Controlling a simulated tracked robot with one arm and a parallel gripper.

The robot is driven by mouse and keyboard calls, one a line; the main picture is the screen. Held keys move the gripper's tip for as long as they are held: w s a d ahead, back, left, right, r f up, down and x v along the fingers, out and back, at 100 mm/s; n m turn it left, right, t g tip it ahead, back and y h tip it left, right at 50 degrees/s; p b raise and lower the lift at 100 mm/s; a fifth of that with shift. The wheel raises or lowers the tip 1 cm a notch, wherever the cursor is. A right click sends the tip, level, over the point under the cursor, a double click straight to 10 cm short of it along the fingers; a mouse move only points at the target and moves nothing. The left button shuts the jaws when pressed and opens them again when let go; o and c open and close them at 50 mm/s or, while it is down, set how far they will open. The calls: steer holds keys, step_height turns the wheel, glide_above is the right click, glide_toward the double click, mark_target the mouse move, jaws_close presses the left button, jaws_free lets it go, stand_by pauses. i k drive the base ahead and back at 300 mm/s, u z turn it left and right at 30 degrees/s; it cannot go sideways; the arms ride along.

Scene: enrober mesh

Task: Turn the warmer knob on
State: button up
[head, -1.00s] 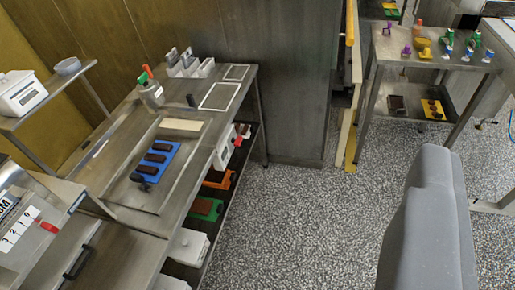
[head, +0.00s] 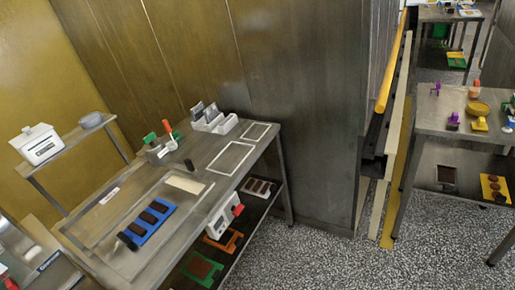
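A white control box (head: 222,217) with a red knob (head: 238,210) is fixed at the front edge of the steel bench (head: 105,232), left of centre. The knob is too small to read its setting. At the lower left edge, another unit (head: 12,245) is cut off by the frame, with a bit of red (head: 10,284) on it. I cannot tell which of these is the warmer knob. My gripper is not in view.
A blue tray (head: 133,240) with dark bars lies on the bench. White trays (head: 214,120) and red- and green-handled tools stand behind it. A lower shelf holds orange and green trays (head: 205,284). The speckled floor (head: 330,255) is open. A second table (head: 435,130) stands right.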

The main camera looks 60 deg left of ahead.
mark_target(237, 210)
steer(key=u, duration=0.35)
steer(key=i, duration=0.85)
steer(key=u, duration=0.7)
